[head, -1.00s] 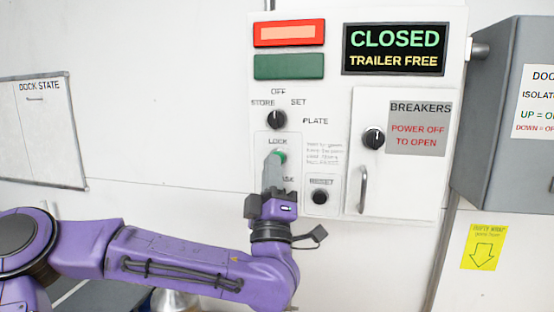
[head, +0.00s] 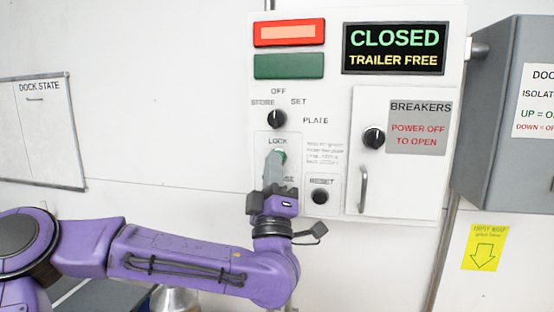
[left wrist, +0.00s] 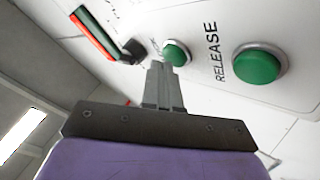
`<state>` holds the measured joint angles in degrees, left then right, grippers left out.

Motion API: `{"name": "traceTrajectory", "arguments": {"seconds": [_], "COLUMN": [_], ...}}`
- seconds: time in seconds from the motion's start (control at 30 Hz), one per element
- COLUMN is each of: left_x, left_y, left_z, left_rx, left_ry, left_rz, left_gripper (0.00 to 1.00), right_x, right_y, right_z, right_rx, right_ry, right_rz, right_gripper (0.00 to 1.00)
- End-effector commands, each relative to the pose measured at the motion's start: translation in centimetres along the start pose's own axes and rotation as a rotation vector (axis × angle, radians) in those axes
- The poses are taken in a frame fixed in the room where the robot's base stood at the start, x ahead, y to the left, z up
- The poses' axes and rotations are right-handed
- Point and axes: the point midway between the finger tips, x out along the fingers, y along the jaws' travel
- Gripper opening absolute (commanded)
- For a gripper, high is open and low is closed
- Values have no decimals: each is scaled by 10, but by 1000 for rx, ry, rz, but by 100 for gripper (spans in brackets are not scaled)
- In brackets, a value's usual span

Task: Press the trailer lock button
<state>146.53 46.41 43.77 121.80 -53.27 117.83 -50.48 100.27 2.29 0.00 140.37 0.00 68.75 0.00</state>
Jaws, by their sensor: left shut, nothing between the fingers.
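The green lock button (head: 282,157) sits under the LOCK label on the white control panel, partly hidden by my left gripper. It also shows in the left wrist view (left wrist: 176,52), just beyond the fingertips. My left gripper (head: 275,156) is shut and empty, its fingers pointing up along the panel in the head view. In the left wrist view the closed fingertips (left wrist: 160,68) are close beside the lock button; I cannot tell whether they touch it. The green release button (left wrist: 257,64) is to the right there; the gripper hides it in the head view. My right gripper is not in view.
A display (head: 395,49) reads CLOSED, TRAILER FREE. The mode knob (head: 277,119) is above the lock button, and the black reset button (head: 320,196) is close to the right of my gripper. The breaker door (head: 405,185) has a handle. A grey isolator box (head: 495,110) projects at right.

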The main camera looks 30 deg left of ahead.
Motion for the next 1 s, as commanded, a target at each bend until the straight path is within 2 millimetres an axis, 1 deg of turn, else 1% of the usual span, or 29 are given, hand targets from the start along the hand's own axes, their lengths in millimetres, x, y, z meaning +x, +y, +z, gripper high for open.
{"name": "traceTrajectory", "arguments": {"seconds": [0.77, 0.87, 1.0], "left_x": [4, 3, -3], "left_y": [-3, -3, -1], "left_z": [3, 3, 0], "left_rx": [1, 0, -1], "left_ry": [0, 0, 1], "left_rz": [0, 0, 1], "left_gripper": [0, 0, 0], "right_x": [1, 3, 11], "right_y": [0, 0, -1], "right_z": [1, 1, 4], "right_rx": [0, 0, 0], "right_ry": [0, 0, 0], "right_rz": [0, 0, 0], "right_gripper": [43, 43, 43]}}
